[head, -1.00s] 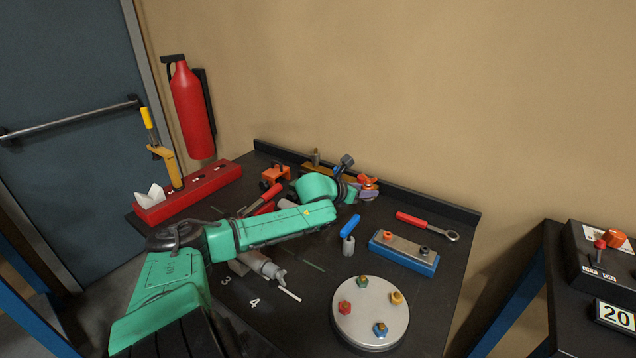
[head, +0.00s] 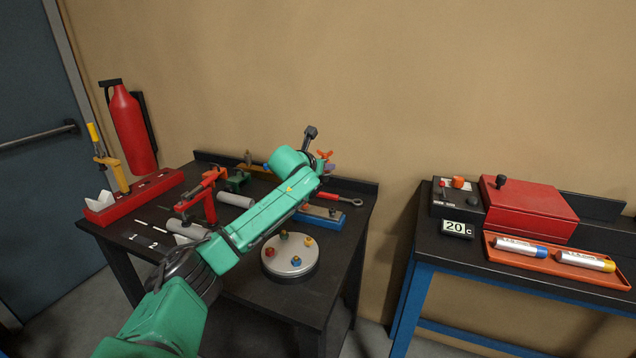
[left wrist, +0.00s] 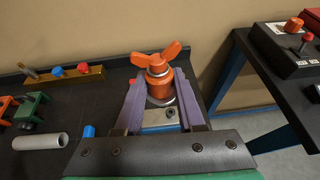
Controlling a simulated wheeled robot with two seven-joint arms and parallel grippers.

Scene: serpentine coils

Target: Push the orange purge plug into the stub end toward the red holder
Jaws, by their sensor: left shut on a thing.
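My left gripper (left wrist: 160,98) has purple fingers shut on the orange purge plug (left wrist: 158,66), which has two wings on top. In the head view the plug (head: 325,155) and gripper (head: 329,167) show just past my green forearm, by the bench's back edge. The plug looks roughly upright and raised above the bench. A red clamp-like stand (head: 208,203), possibly the red holder, stands left of my arm. A grey tube (head: 236,200) lies beside it, also in the left wrist view (left wrist: 40,141). I cannot identify the stub end; my arm hides part of the bench. My right gripper is not in view.
A red rail (head: 150,192) with a yellow clamp is at the bench's left. A round plate (head: 290,263) with coloured nuts is at the front right. A blue block (head: 320,219) and wrench lie behind it. A second bench holds a red box (head: 528,208) and an orange tray (head: 488,245).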

